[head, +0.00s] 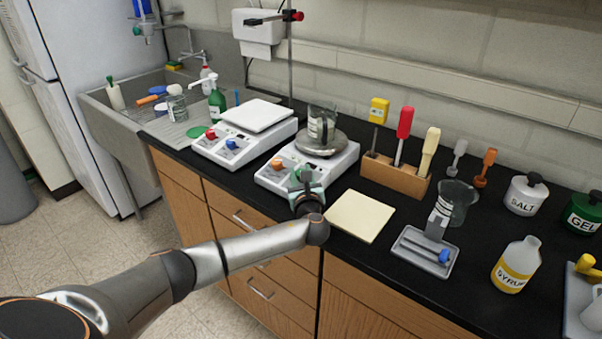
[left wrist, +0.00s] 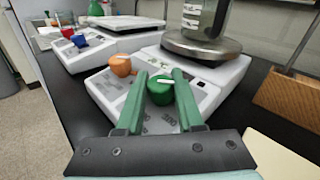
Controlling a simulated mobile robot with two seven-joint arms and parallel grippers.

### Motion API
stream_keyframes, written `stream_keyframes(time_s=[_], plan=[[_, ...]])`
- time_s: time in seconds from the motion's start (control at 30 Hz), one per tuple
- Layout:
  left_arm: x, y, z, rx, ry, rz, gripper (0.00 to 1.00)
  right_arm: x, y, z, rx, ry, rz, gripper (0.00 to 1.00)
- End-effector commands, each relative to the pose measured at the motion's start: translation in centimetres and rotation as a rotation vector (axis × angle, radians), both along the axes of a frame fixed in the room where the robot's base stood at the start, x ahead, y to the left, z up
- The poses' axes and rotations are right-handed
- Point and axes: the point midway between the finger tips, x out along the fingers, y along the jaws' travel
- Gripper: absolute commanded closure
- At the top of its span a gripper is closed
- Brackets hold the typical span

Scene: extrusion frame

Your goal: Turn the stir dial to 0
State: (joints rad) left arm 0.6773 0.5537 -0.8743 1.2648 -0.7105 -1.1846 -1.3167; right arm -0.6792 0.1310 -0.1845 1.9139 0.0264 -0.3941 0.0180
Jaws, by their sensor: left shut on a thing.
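A white hotplate stirrer (head: 341,166) stands on the black counter, with an orange dial (head: 277,164) on its left and a green dial (head: 300,172) on its right. My left gripper (head: 304,182) is at the front of this unit, shut on the green dial. In the left wrist view, the green dial (left wrist: 160,90) sits between the two green fingers (left wrist: 160,82), and its white pointer line shows. The orange dial (left wrist: 121,65) is free, just left of the fingers. Numbers on the panel are partly hidden by the fingers; which dial is labelled stir cannot be read. My right gripper is not in view.
A beaker (head: 321,123) stands on the unit's round metal plate (head: 320,141). A second white unit (head: 243,133) with red and blue dials stands to the left. A cream pad (head: 360,216) and a wooden tool block (head: 395,179) lie to the right.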

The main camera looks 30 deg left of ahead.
Motion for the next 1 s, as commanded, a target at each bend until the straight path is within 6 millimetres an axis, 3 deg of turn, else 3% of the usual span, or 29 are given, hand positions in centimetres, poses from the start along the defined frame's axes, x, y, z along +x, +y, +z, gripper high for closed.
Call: stream_keyframes(time_s=[0.2, 0.23, 0.5, 0.83, 1.0], plan=[[0.0, 0.2, 0.1, 0.001, -0.002, 0.003, 1.00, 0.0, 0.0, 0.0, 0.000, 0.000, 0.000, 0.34], [0.0, 0.2, 0.1, 0.001, -0.002, 0.003, 0.63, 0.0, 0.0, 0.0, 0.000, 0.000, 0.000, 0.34], [0.0, 0.1, 0.1, 0.000, -0.002, 0.001, 0.34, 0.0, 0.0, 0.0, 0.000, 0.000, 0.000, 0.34], [-0.3, -0.2, 0.1, 0.000, -0.002, -0.001, 0.34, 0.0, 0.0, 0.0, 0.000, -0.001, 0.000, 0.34], [-1.6, -1.4, 0.0, -0.001, -0.002, -0.003, 0.34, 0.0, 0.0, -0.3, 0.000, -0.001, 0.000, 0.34]])
